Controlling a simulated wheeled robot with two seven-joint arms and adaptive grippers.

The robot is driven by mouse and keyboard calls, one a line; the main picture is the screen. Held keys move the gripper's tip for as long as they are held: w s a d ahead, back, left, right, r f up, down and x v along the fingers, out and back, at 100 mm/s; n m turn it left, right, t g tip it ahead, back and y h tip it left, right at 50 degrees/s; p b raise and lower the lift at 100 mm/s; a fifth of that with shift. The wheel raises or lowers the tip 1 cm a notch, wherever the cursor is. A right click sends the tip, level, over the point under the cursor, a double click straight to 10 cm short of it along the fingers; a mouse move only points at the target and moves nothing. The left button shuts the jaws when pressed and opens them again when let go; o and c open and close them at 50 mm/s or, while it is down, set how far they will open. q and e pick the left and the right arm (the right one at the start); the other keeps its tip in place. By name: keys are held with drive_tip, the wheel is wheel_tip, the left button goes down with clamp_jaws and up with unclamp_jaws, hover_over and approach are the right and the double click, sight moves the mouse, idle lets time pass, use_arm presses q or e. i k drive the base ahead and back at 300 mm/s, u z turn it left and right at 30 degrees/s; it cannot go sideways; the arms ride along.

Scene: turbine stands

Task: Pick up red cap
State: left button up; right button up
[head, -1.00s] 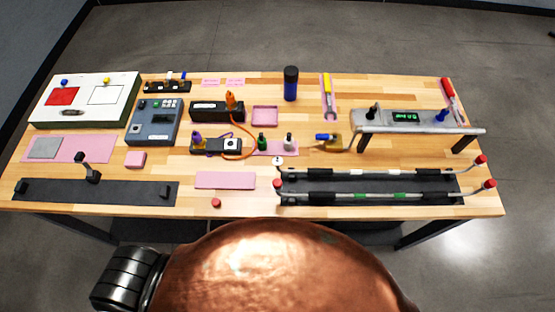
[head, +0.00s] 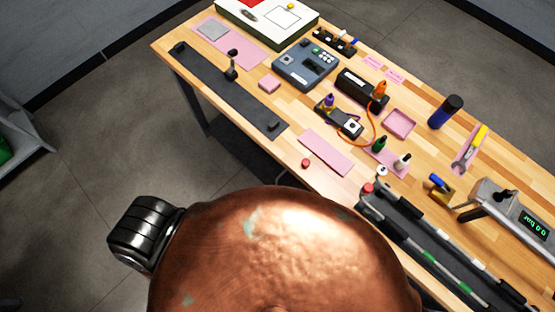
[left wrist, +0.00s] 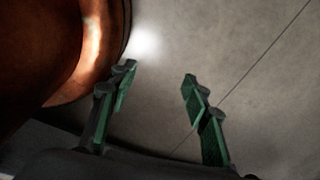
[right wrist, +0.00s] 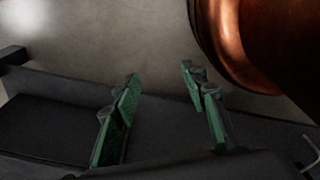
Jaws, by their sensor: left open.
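A small red cap (head: 305,162) lies alone on the wooden table (head: 270,135) near its front edge, left of the pink mat in the head view. My left gripper (left wrist: 158,75) is open and empty over grey floor in the left wrist view. My right gripper (right wrist: 160,73) has its green-padded fingers apart, with nothing between them. Neither gripper shows in the head view, and neither wrist view shows the loose cap.
A pink mat (head: 326,153) lies just right of the loose cap. A long black base (head: 215,82) is to its left, and the black rail stand (head: 440,250) to its right. Bottles, a meter (head: 305,65) and a wrench stand or lie farther back.

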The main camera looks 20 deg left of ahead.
sight(305, 163)
drive_tip(key=u, duration=2.15)
drive_tip(key=k, duration=1.7)
drive_tip(key=z, duration=1.85)
drive_tip(key=i, duration=0.5)
drive_tip(key=z, duration=0.1)
